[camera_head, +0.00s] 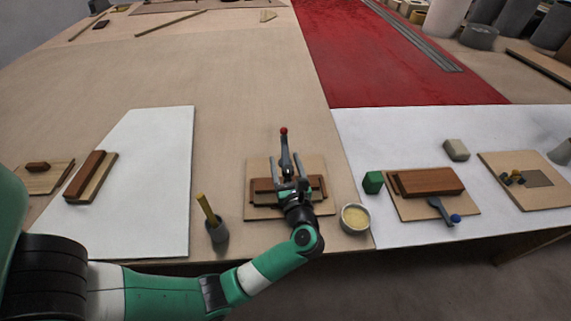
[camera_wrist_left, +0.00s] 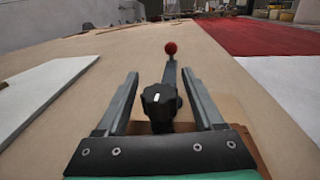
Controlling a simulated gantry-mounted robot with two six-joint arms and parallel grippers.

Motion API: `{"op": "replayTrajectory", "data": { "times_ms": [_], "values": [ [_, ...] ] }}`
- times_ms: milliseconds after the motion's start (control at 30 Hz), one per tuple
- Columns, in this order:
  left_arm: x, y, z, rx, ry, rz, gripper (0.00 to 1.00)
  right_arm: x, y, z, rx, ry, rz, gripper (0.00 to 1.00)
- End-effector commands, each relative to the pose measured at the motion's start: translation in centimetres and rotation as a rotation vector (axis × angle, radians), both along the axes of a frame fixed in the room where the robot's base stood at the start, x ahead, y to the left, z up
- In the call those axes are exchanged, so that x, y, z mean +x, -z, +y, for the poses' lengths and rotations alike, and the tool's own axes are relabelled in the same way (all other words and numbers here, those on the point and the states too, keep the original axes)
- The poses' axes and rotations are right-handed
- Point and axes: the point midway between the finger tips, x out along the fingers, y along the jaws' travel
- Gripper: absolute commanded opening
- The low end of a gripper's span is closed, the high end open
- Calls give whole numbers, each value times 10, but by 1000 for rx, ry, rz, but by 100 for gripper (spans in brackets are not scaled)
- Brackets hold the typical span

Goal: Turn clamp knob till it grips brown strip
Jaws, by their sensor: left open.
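A dark lobed clamp knob (camera_wrist_left: 160,103) shows in the left wrist view, between the spread fingers of my left gripper (camera_wrist_left: 160,90). I cannot tell whether the fingers touch it. A grey clamp lever (camera_head: 286,158) with a red ball tip (camera_head: 283,131) rises behind the knob. In the head view my open left gripper (camera_head: 289,184) is over the clamp at the middle board (camera_head: 262,210). The brown strip (camera_head: 261,187) lies across that board, partly hidden by the gripper. Whether the clamp touches the strip is hidden. My right gripper is not in view.
A cup with a brush (camera_head: 217,232) stands left of the board, and a bowl of yellow stuff (camera_head: 355,218) stands right of it. A green block (camera_head: 373,182) and another board with a brown block (camera_head: 432,181) are farther right. The table behind the clamp is clear.

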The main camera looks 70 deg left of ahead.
Motion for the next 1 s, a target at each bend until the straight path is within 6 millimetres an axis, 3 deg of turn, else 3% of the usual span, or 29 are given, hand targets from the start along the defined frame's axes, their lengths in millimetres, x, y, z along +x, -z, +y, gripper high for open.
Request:
{"op": "replayTrajectory", "data": {
  "times_ms": [200, 500, 600, 1000],
  "values": [
    [0, 0, 0, 0, 1, 0, 67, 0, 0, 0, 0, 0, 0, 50],
    [0, 0, 0, 0, 1, -1, 13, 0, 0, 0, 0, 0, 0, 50],
    [0, 0, 0, 0, 1, -1, 0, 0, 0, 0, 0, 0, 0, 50],
    [1, -2, 0, -1, 46, 0, 0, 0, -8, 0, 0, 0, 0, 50]
  ]
}}
